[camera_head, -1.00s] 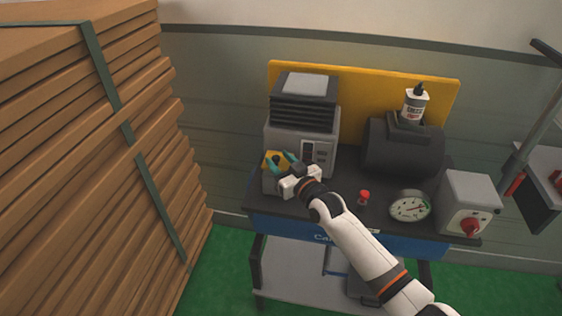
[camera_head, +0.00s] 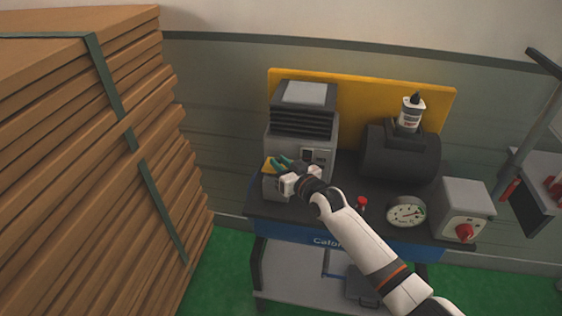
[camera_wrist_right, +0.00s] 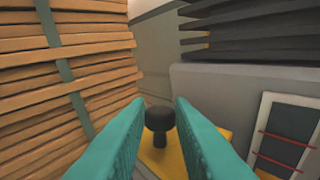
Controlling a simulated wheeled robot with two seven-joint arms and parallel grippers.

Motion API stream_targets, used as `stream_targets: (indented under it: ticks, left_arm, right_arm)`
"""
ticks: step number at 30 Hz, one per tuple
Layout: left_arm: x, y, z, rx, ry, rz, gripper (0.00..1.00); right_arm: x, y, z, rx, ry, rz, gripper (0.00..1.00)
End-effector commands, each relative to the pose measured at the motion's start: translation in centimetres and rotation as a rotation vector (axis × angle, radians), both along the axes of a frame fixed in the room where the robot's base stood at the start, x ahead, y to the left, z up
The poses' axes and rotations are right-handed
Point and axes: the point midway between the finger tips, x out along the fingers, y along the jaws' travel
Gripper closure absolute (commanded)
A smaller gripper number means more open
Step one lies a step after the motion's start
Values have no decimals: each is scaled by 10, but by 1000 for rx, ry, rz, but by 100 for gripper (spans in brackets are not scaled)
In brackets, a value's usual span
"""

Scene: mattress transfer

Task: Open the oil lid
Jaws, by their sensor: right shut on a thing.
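The oil lid looks to be a black round-topped knob (camera_wrist_right: 159,119) on a yellow surface (camera_wrist_right: 186,148) in the right wrist view. My right gripper (camera_wrist_right: 160,102) has its two teal fingers on either side of this knob and is shut on it. In the head view my right gripper (camera_head: 279,162) is at the front left of the grey machine (camera_head: 286,140), over its yellow-topped part (camera_head: 268,165). The knob is hidden there by the gripper. My left gripper is in neither view.
The machine stands on a dark-topped cart (camera_head: 330,215) with a black cylinder carrying a bottle (camera_head: 409,115), a small red-topped item (camera_head: 361,202), a round gauge (camera_head: 406,212) and a grey box with a red knob (camera_head: 463,205). A tall stack of brown boards (camera_head: 70,190) stands left.

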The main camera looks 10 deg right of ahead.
Motion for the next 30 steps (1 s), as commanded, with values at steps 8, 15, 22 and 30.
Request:
stream_targets:
  ticks: [8,15,22,30]
  left_arm:
    - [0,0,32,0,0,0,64]
    - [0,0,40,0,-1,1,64]
    - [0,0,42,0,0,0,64]
    - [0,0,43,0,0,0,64]
  right_arm:
    - [11,-4,19,62,198,0,100]
    - [20,-7,24,108,334,-1,100]
    - [24,-8,26,132,407,-1,100]
    - [25,-9,26,139,429,0,100]
